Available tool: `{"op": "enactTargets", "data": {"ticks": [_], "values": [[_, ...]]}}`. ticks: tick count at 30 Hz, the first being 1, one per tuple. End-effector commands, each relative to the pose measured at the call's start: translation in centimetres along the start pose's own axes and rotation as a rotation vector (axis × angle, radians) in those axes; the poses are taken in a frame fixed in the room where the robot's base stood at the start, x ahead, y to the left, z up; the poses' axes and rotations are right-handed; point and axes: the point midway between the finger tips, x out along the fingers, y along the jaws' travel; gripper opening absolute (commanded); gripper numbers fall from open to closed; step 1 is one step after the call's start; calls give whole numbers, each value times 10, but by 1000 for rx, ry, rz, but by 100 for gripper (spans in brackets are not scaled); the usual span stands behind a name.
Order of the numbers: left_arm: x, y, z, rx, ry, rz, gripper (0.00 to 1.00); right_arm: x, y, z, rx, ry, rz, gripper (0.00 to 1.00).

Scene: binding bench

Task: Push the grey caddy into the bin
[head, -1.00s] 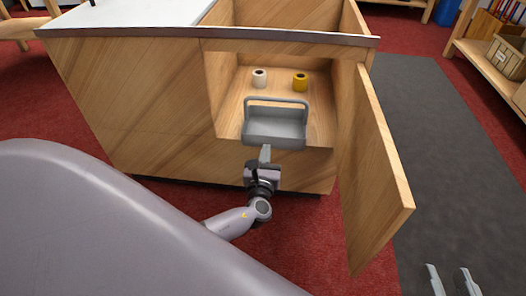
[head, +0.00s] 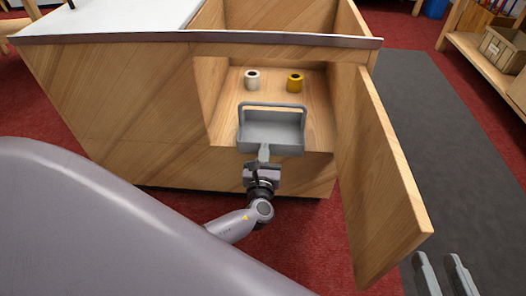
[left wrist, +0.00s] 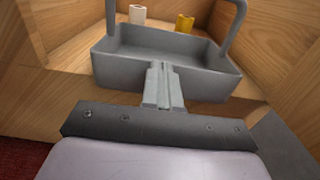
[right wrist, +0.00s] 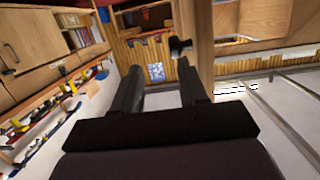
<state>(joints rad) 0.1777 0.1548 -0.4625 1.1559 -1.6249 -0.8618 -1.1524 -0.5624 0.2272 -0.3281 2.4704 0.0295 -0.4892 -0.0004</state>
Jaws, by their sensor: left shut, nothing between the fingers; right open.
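The grey caddy (head: 270,133), an open tray with a raised handle, sits at the front edge of the wooden bin's floor (head: 318,125). It also shows in the left wrist view (left wrist: 165,70). My left gripper (head: 264,152) is shut and empty, with its fingertips at the caddy's front wall; they appear to touch it. In the left wrist view the shut fingers (left wrist: 163,80) point at the middle of that wall. My right gripper (head: 441,262) is open and empty at the lower right, far from the caddy. It also shows in its own wrist view (right wrist: 160,85).
A white roll (head: 252,80) and a yellow roll (head: 295,82) stand behind the caddy inside the bin. The open wooden door (head: 385,180) stands to the right. Bare floor lies between the caddy and the rolls. A shelf (head: 480,70) stands at the far right.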

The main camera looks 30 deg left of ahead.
Motion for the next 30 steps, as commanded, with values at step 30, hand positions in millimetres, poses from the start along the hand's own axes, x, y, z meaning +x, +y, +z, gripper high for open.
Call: {"op": "enactTargets", "data": {"ticks": [30], "values": [[74,0,1,1,-2,0,0,0,0,0,0,0,0,43]]}}
